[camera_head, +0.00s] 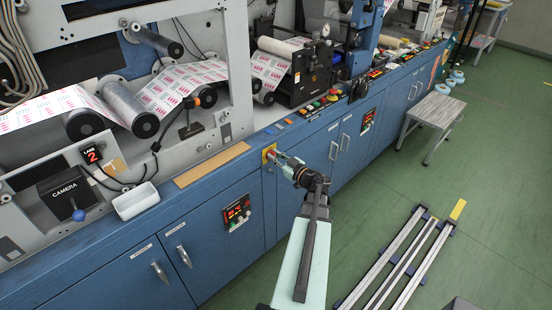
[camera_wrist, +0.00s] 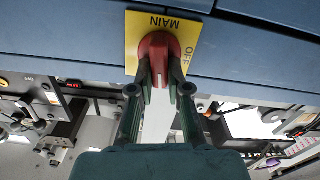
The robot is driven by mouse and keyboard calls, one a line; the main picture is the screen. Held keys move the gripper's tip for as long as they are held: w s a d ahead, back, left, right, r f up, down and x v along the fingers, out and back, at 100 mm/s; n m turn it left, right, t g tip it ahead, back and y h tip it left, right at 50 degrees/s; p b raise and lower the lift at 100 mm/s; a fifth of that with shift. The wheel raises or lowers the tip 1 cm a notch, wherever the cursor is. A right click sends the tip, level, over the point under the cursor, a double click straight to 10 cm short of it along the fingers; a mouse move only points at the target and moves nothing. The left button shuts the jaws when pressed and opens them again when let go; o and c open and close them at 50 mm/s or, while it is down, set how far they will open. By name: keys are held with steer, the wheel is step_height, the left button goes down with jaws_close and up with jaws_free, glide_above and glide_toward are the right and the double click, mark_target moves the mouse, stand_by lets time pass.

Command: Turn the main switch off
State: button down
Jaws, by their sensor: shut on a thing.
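The main switch is a red rotary knob (camera_wrist: 158,45) on a yellow plate (camera_wrist: 135,24) marked MAIN and OFF in the wrist view. The plate is on the blue cabinet front. In the head view, the switch (camera_head: 268,152) is small at the cabinet's upper edge, left of my gripper (camera_head: 277,155). In the wrist view my gripper (camera_wrist: 159,80) reaches straight to the knob, its two fingers shut on the knob's sides. The fingers cover part of the knob, and its exact pointing direction is hard to tell.
A control panel with a red display (camera_head: 237,212) is on the cabinet below left of the switch. Door handles (camera_head: 333,150) stick out to the right. A grey stool (camera_head: 432,112) and floor rails (camera_head: 395,262) stand to the right. Green floor (camera_head: 490,180) is open there.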

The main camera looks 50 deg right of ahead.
steer(key=shift+w+a+f+n+b, duration=0.1)
steer(key=shift+a+f+n+b, duration=0.1)
steer(key=shift+n+b, duration=2)
steer(key=shift+s+a+f+n+b, duration=0.15)
steer(key=shift+n+b, duration=1.3)
steer(key=shift+n, duration=1.55)
steer(key=shift+w+a+f+n+b, duration=0.15)
steer(key=shift+f+n+b, duration=0.1)
steer(key=shift+n+b, duration=1.95)
steer(key=shift+n+p, duration=0.35)
steer(key=shift+n, duration=0.25)
steer(key=c, duration=1.1)
jaws_free()
